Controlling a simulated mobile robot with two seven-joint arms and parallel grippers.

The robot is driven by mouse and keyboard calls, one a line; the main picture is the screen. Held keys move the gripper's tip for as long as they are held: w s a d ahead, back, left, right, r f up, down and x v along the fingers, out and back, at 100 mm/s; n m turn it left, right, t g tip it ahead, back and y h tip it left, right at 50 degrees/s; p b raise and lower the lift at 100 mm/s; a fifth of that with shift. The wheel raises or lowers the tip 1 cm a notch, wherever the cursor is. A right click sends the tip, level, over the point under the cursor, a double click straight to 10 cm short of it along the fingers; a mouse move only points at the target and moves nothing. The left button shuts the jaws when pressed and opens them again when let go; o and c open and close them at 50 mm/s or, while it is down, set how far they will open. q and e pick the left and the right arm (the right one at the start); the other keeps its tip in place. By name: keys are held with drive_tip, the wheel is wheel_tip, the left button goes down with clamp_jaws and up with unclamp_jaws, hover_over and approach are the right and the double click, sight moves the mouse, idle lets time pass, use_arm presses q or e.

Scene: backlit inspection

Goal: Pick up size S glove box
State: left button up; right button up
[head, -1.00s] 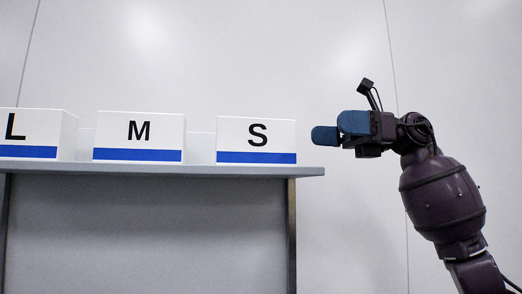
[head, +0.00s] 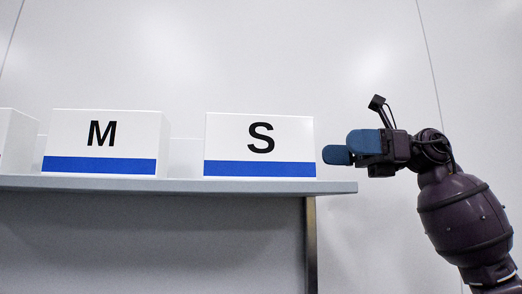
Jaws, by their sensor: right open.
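The size S glove box (head: 259,146) is white with a black "S" and a blue band along its bottom. It stands upright near the right end of the grey shelf top (head: 335,187). My right gripper (head: 350,147) is just to the right of the box in the picture, level with it. Its two blue fingers are apart and hold nothing. From this angle the depth between the fingers and the box is hard to judge. My left gripper is not in view.
The M glove box (head: 105,142) stands left of the S box, with a gap between them. Part of another white box (head: 17,140) shows at the left edge. The shelf top ends just right of the S box. A plain pale wall (head: 270,50) is behind.

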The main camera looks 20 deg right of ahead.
sight(299, 144)
drive_tip(key=x, duration=0.3)
drive_tip(key=shift+a+r+p, duration=0.15)
drive_tip(key=shift+a+p, duration=0.25)
drive_tip(key=x, duration=0.2)
drive_tip(key=p+x, duration=0.1)
drive_tip(key=shift+w+a+r, duration=0.2)
drive_tip(key=shift+r, duration=0.1)
drive_tip(key=shift+w+a+f, duration=0.1)
drive_tip(key=shift+w+a, duration=0.05)
drive_tip(key=shift+a, duration=0.35)
drive_tip(key=shift+c, duration=0.3)
drive_tip(key=c, duration=1.1)
